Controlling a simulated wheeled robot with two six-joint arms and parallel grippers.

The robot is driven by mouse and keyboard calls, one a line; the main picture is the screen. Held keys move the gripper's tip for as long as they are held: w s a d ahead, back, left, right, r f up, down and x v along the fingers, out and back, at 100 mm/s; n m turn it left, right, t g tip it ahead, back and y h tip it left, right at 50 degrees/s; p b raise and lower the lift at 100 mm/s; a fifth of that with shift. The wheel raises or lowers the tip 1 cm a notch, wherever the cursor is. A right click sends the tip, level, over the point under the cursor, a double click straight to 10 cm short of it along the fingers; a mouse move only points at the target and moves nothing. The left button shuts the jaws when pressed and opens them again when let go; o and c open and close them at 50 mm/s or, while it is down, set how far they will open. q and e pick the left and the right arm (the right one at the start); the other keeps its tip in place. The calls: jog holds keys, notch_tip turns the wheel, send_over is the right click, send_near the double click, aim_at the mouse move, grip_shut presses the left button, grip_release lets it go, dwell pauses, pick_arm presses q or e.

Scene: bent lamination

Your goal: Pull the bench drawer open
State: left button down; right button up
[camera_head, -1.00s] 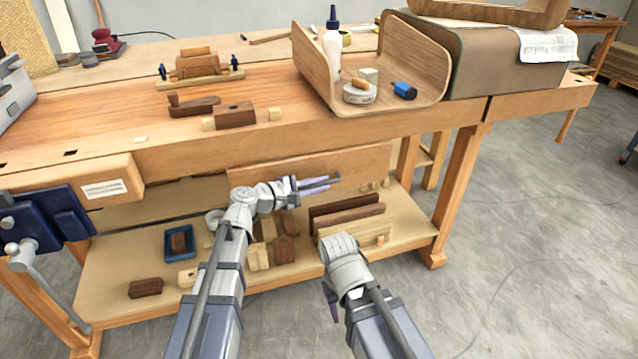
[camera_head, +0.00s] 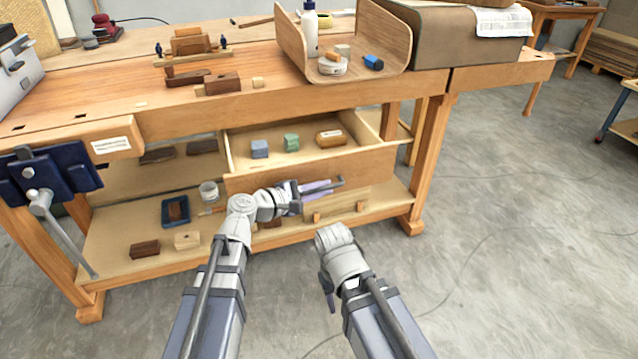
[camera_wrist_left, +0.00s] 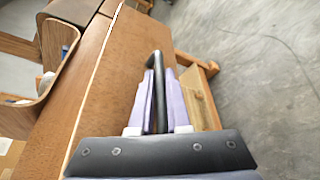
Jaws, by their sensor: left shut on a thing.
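The bench drawer (camera_head: 375,166) stands pulled out from under the bench top, with its inside showing. My left gripper (camera_head: 322,187) is at the outer face of the drawer front, shut on the dark bar handle (camera_head: 341,180). In the left wrist view the handle (camera_wrist_left: 156,68) runs between the two pale fingers of the left gripper (camera_wrist_left: 160,88), beside the brown drawer front (camera_wrist_left: 122,75). My right gripper (camera_head: 328,287) hangs low in front of the bench, apart from the drawer; its jaw opening is not clear.
The drawer holds a blue-grey block (camera_head: 260,149), a green block (camera_head: 291,142) and a wooden brush-like piece (camera_head: 330,138). The lower shelf (camera_head: 125,228) carries a blue tray (camera_head: 175,211) and wood blocks. A blue vise (camera_head: 48,178) is at left. Open floor (camera_head: 520,240) lies right.

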pick_arm(q)
jog(key=shift+s+d, duration=0.1)
jog(key=shift+s, duration=0.15)
jog(key=c, duration=1.2)
grip_release()
jog(key=shift+o, duration=0.2)
jog(key=p+v, duration=0.1)
jog(key=v, duration=0.6)
jog(key=shift+s+a+p, duration=0.2)
jog(key=shift+a+p, duration=0.15)
